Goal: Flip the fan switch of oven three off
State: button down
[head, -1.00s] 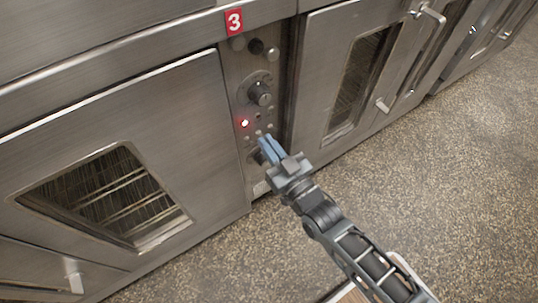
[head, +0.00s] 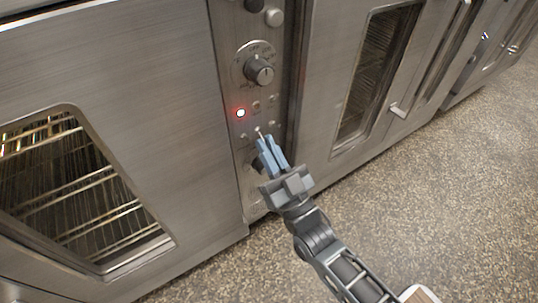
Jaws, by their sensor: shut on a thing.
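The steel control panel (head: 228,28) of oven three stands upright between two oven doors. A small pale toggle lever, the fan switch (head: 258,131), sticks out from the panel below a lit red lamp (head: 240,113). My gripper (head: 265,143) reaches up to it from the lower right. Its blue fingers are close together and shut on the switch lever, whose tip shows just past them. The fingers hide part of the panel, and any label by the switch is too small to read.
A large round knob (head: 260,70) is above the lamp. A lower dark knob (head: 255,162) is partly hidden behind my fingers. Glass-windowed doors stand to the left (head: 180,90) and right (head: 335,60). The speckled floor (head: 430,190) at right is clear.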

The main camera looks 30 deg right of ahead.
dwell(0.4)
jog(key=c, duration=1.2)
grip_release()
jog(key=shift+c, duration=0.2)
jog(key=p+v, duration=0.1)
jog(key=v, duration=0.7)
jog(key=shift+w, duration=0.1)
